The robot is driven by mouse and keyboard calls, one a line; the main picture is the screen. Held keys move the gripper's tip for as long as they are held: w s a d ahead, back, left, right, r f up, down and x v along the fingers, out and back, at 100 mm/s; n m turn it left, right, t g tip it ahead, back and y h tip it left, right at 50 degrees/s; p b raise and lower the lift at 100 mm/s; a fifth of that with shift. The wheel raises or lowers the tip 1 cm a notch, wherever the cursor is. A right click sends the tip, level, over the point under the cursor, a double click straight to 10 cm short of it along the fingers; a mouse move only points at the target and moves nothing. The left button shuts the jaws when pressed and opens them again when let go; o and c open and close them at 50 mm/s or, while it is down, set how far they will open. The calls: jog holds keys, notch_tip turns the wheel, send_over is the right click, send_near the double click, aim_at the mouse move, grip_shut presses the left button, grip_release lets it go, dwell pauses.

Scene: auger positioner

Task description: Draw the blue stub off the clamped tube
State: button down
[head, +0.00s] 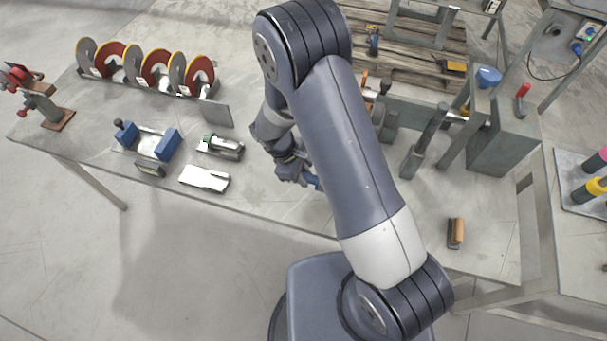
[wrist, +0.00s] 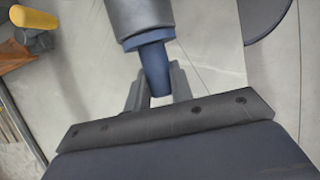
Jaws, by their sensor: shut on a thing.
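In the wrist view a grey tube (wrist: 138,14) comes in from the top edge. The blue stub (wrist: 154,66) is at its lower end, with a wider blue collar against the tube's rim; I see no clear gap between them. My gripper (wrist: 157,92) is shut on the narrow part of the stub, with a grey finger on either side. In the head view my gripper (head: 291,167) is low over the table's front part, beside my forearm, with a bit of blue at its right. My arm hides the tube and its clamp there.
Upright grey posts (head: 425,143) stand right of my arm. A wooden-handled tool (head: 456,232) lies at front right.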

jog(key=shift+w+a, duration=0.1)
jog(key=shift+a, duration=0.05)
jog(key=shift+w+a+b, duration=0.3)
jog(key=shift+w+a, duration=0.3)
jog(key=shift+a, duration=1.05)
jog(key=shift+w+a+b, duration=0.3)
jog(key=shift+w+a, duration=0.25)
jog(key=shift+a, duration=1.1)
jog(key=shift+w+a+b, duration=0.3)
jog(key=shift+w+a, duration=0.3)
jog(key=shift+a, duration=1.05)
